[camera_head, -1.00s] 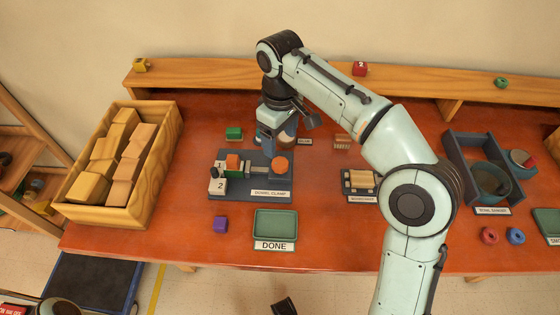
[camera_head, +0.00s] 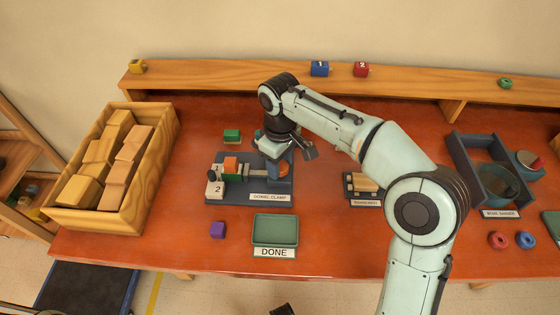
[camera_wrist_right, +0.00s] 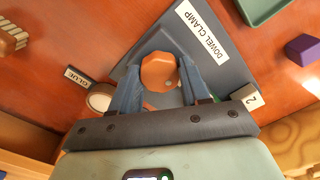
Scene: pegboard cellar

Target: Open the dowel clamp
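The dowel clamp (camera_head: 250,196) is a blue-grey base with a label, on the red-brown table left of centre. An orange block (camera_head: 230,164) and a green block (camera_head: 232,174) sit at its jaw, left of a grey screw. Its orange knob (camera_head: 282,169) is at the right end, partly hidden by my right gripper (camera_head: 275,152). In the wrist view the knob (camera_wrist_right: 158,72) shows between the two blue fingers of my right gripper (camera_wrist_right: 162,70), which are apart, one on each side. Whether they touch it is unclear. My left gripper is not seen.
A wooden crate of blocks (camera_head: 168,130) stands at left. The green DONE tray (camera_head: 274,231) and a purple cube (camera_head: 217,230) are in front. A small green block (camera_head: 232,134) lies behind the clamp. A labelled tray (camera_head: 364,183) is to the right.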

